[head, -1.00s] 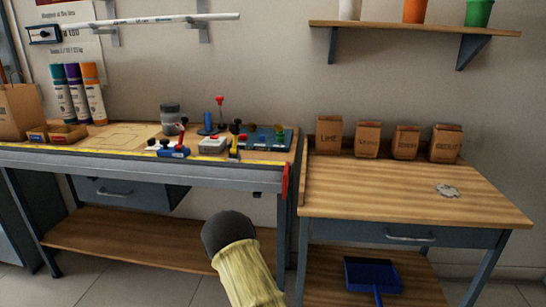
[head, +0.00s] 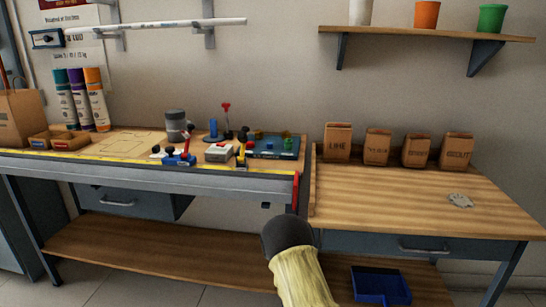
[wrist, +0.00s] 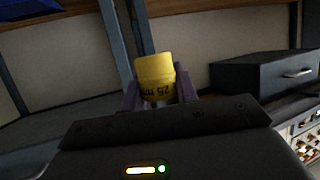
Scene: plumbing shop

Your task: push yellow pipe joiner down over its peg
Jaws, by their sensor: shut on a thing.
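The yellow pipe joiner (wrist: 154,75), a short cylinder with dark "25 mm" lettering, is in the wrist view. My gripper (wrist: 156,96) is shut on it, with a purple-grey finger on each side. In the head view, a dark teal board (head: 265,153) with small coloured pieces lies at the right end of the left workbench. I cannot tell which part of it is the joiner's peg. My arm shows at the bottom of the head view, in front of the benches; the gripper and joiner cannot be made out there.
The left workbench (head: 100,158) also holds a grey tin (head: 176,126), a blue clamp-like tool (head: 180,159) and a grey-white block (head: 219,153) close to the board. The right wooden bench (head: 400,195) is mostly clear, with paper bags (head: 377,148) at its back. A blue dustpan (head: 380,285) is below.

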